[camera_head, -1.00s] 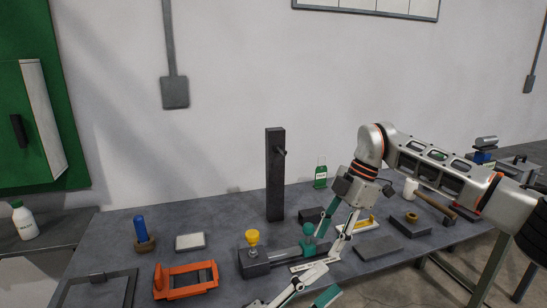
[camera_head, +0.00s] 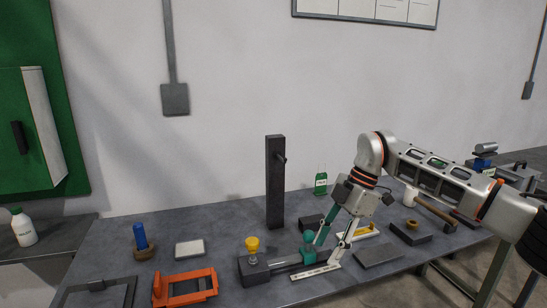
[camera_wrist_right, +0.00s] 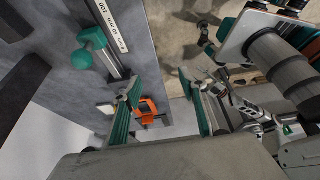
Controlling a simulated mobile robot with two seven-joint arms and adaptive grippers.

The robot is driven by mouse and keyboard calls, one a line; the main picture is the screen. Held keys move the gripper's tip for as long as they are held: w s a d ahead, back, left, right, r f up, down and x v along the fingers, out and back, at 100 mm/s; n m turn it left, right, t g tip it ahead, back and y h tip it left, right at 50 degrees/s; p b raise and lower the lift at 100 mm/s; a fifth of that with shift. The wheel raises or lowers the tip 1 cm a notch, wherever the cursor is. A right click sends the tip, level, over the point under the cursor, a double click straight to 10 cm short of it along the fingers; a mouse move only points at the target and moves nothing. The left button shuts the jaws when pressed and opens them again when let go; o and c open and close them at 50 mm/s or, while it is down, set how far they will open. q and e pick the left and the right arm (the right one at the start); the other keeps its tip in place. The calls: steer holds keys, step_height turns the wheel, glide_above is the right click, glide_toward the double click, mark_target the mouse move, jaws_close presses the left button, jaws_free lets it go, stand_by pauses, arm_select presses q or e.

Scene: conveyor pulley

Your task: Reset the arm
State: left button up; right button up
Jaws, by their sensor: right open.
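My right gripper (camera_head: 328,248) is low over the workbench with its fingers pointing down and apart. No object shows between them. In the right wrist view the two teal-padded fingers (camera_wrist_right: 160,88) stand apart with a gap between them. A teal knob (camera_head: 308,250) on a dark slide fixture is just left of the gripper in the head view; it also shows in the right wrist view (camera_wrist_right: 90,47). A pale labelled strip (camera_head: 314,273) lies in front of the fixture. Whether the fingers touch the fixture or strip I cannot tell. My left gripper does not show in the head view.
A dark upright post (camera_head: 275,185) stands behind the fixture. A yellow knob (camera_head: 252,244) tops its left block.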

steer(key=s+a+f+n+y, duration=0.1)
steer(key=s+a+f+y, duration=0.1)
steer(key=s+a+y, duration=0.45)
steer(key=s+a+f+n+g+y, duration=0.1)
steer(key=s+a+f+n+y, duration=0.15)
steer(key=a, duration=0.65)
steer(key=s+a+f+n+y, duration=0.1)
steer(key=s+a+y, duration=0.35)
steer(key=a, duration=0.25)
steer(key=w+d+f+m+t+h, duration=0.2)
steer(key=d+f+m+t+h, duration=0.5)
steer(key=d+f+m+t, duration=0.85)
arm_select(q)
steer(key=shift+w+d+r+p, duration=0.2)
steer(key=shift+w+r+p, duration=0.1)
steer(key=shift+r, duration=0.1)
arm_select(e)
steer(key=s+d+f+m+g+h, duration=0.2)
steer(key=s+d+f+m+h, duration=0.4)
steer(key=s+d+f, duration=0.7)
steer(key=s+f+h, duration=0.2)
steer(key=s, duration=0.3)
steer(key=shift+d+f, duration=0.35)
steer(key=shift+d, duration=0.05)
